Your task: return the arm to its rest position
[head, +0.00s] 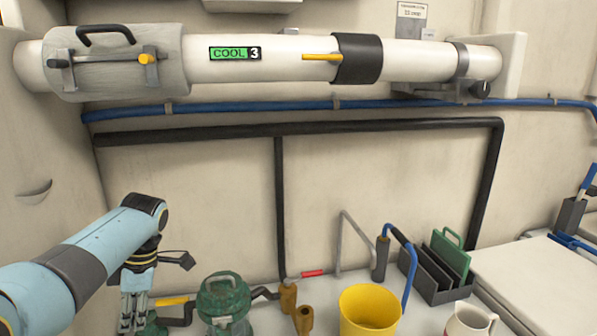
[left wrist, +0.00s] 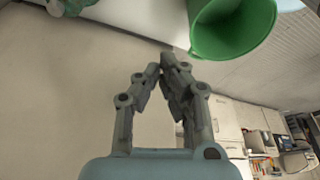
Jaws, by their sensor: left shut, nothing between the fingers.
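My left arm comes in from the left in the head view, light blue with dark joints. Its left gripper (head: 133,318) hangs fingers down at the lower left, over the bench's left end. In the left wrist view the left gripper (left wrist: 162,65) has its fingertips together with nothing between them. A green funnel-like thing (left wrist: 232,25) shows beyond the fingertips, apart from them. My right gripper is in neither view.
A white pipe labelled COOL 3 (head: 290,58) runs along the wall above blue and black hoses.

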